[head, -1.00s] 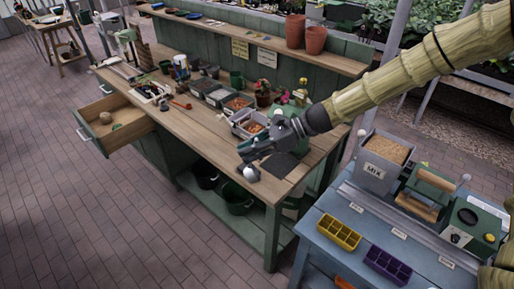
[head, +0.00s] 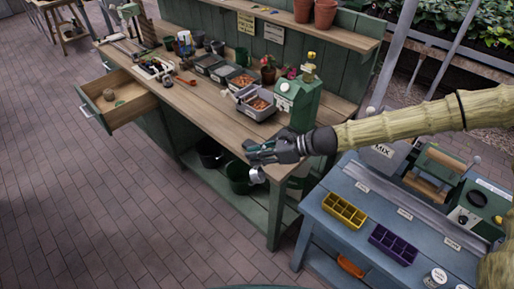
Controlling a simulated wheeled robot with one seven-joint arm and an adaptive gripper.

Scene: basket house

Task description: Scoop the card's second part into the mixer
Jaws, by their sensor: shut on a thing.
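My gripper (head: 262,150) is at the front right edge of the wooden bench, shut on what looks like a scoop. Its pale round end (head: 256,175) hangs below the fingers, in front of the bench edge. Whether it holds anything is too small to tell. A green box-like machine (head: 297,100) with a pale label stands behind my gripper at the bench's right end; it may be the mixer.
An open drawer (head: 117,100) juts out at the left. Bare bench top lies left of my gripper.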

